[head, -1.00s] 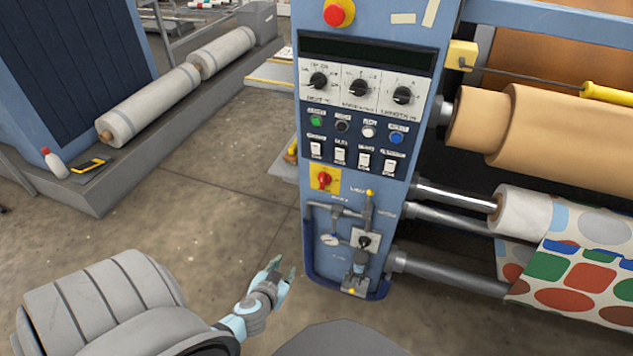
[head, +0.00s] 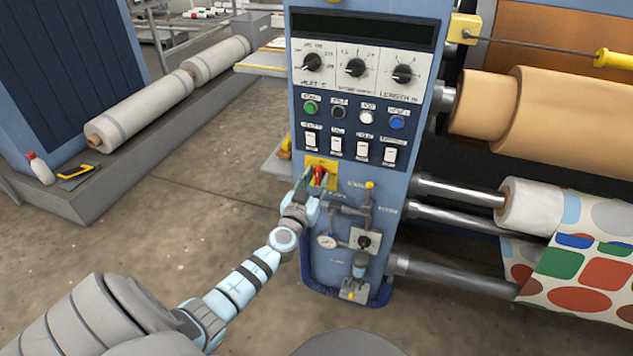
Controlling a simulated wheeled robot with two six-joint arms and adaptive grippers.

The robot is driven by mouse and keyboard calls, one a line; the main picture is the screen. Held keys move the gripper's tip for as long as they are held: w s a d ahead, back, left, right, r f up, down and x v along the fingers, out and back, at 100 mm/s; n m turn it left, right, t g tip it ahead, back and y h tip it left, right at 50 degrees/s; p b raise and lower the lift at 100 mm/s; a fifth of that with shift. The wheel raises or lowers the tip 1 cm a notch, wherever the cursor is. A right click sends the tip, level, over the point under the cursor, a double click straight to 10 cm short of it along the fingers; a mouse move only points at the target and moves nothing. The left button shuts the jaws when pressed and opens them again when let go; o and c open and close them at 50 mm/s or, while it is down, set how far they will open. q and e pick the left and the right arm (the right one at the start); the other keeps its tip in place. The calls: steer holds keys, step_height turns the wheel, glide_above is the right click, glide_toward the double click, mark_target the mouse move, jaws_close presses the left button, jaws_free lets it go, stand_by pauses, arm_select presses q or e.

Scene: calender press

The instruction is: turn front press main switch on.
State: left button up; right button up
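The main switch, a red rotary handle (head: 320,173) on a yellow plate (head: 331,165), sits low on the blue front control panel of the press. My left gripper (head: 311,182) is right at the switch, coming from below and left. Its fingers look parted, close around or just in front of the red handle. They hide the lower left of the handle and plate, and I cannot tell whether they touch it. The handle's exact angle is hard to read. My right gripper is not in view.
Above the switch are white rocker switches (head: 336,145), coloured buttons and black dials (head: 355,67). Below it are pipes, a gauge (head: 327,241) and a black-knobbed valve plate (head: 364,241). Rollers with brown and patterned material stand right. Open floor lies left.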

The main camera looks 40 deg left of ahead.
arm_select(q)
jaws_close()
